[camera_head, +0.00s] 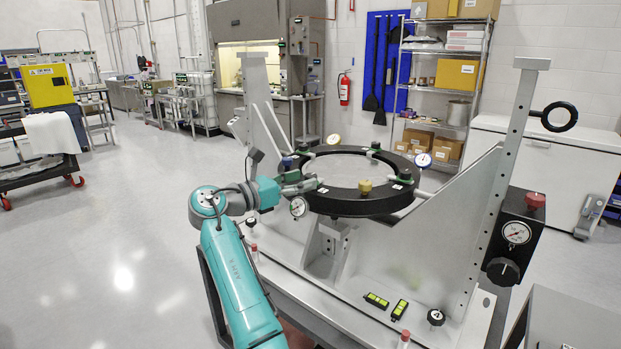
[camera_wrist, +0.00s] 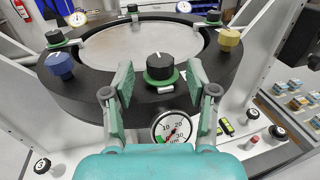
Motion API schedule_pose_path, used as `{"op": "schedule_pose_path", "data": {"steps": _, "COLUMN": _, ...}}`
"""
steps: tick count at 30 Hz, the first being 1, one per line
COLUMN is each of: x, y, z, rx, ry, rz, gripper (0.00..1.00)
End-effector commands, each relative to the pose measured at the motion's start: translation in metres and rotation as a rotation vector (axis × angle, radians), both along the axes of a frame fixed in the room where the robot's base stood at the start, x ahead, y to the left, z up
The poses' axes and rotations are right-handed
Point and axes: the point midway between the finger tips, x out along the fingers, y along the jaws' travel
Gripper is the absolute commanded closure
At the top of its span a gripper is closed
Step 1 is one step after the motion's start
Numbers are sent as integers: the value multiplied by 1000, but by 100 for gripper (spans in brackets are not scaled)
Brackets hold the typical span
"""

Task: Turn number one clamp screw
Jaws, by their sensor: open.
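My gripper (camera_wrist: 159,84) is open, with one finger on each side of a black clamp knob (camera_wrist: 159,66) on a green base. The knob has a white line on top. A small gap shows between each finger and the knob, and I see no contact. No number is legible on it. The knob stands on the near rim of a black ring fixture (camera_wrist: 110,95) around a grey disc (camera_wrist: 140,42). In the head view my gripper (camera_head: 308,184) is at the left front of the ring (camera_head: 350,205), and the knob there is mostly hidden.
A dial gauge (camera_wrist: 172,128) sits just below the gripped area. A blue knob (camera_wrist: 60,65), a yellow knob (camera_wrist: 228,40) and other black-green knobs (camera_wrist: 55,37) stand along the ring. Upright side plates (camera_head: 468,205) flank the ring. Two green levels (camera_head: 399,309) lie on the base.

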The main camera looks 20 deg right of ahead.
Motion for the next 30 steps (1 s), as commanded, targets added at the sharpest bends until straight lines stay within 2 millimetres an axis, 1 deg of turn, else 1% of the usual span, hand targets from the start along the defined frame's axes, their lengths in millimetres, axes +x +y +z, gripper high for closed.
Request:
{"op": "schedule_pose_path", "data": {"steps": 1, "x": 3, "y": -9, "z": 0, "rx": 0, "ry": 0, "rz": -3, "gripper": 43}}
{"op": "schedule_pose_path", "data": {"steps": 3, "x": 6, "y": -16, "z": 0, "rx": 1, "ry": 0, "rz": -2, "gripper": 43}}
{"op": "schedule_pose_path", "data": {"steps": 7, "x": 10, "y": -26, "z": 0, "rx": 1, "ry": -1, "rz": 0, "gripper": 43}}
{"op": "schedule_pose_path", "data": {"steps": 11, "x": 12, "y": -31, "z": 0, "rx": 1, "ry": -1, "rz": 0, "gripper": 43}}
{"op": "schedule_pose_path", "data": {"steps": 18, "x": 12, "y": -31, "z": 0, "rx": 1, "ry": -1, "rz": 0, "gripper": 43}}
{"op": "schedule_pose_path", "data": {"steps": 19, "x": 12, "y": -31, "z": 0, "rx": 1, "ry": -1, "rz": 0, "gripper": 45}}
{"op": "schedule_pose_path", "data": {"steps": 20, "x": 12, "y": -31, "z": 0, "rx": 1, "ry": -1, "rz": 0, "gripper": 52}}
{"op": "schedule_pose_path", "data": {"steps": 21, "x": 12, "y": -31, "z": 0, "rx": 1, "ry": -1, "rz": 0, "gripper": 62}}
{"op": "schedule_pose_path", "data": {"steps": 23, "x": 12, "y": -31, "z": 0, "rx": 1, "ry": -1, "rz": 0, "gripper": 78}}
{"op": "schedule_pose_path", "data": {"steps": 24, "x": 12, "y": -31, "z": 0, "rx": 1, "ry": -1, "rz": 0, "gripper": 88}}
{"op": "schedule_pose_path", "data": {"steps": 25, "x": 12, "y": -31, "z": 0, "rx": 1, "ry": -1, "rz": 0, "gripper": 95}}
{"op": "schedule_pose_path", "data": {"steps": 26, "x": 12, "y": -31, "z": 0, "rx": 1, "ry": -1, "rz": 0, "gripper": 100}}
{"op": "schedule_pose_path", "data": {"steps": 30, "x": 12, "y": -31, "z": 0, "rx": 1, "ry": -1, "rz": 2, "gripper": 100}}
